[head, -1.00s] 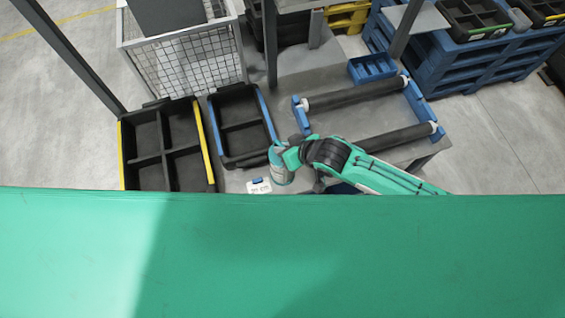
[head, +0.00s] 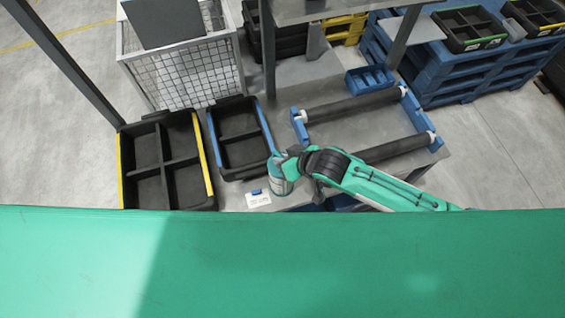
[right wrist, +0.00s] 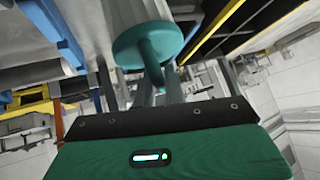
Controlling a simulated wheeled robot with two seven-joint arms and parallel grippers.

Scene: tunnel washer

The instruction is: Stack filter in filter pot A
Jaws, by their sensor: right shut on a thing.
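In the head view my right gripper (head: 284,160) is at the front of the grey table, beside the blue-edged tray. It is shut on a teal and grey cylinder-like piece, which I take to be the filter (head: 279,186). In the right wrist view the fingers (right wrist: 158,88) close on its teal stem, with a round teal disc (right wrist: 147,42) at the end. What lies behind the disc is hidden. I cannot make out filter pot A as a separate thing. My left gripper is not in view.
A black tray with yellow edges (head: 205,160) and a black tray with a blue edge (head: 265,130) stand left of the gripper. A white label (head: 258,200) lies nearby. A roller frame (head: 297,125) is to the right. A wire cage (head: 180,85) stands behind.

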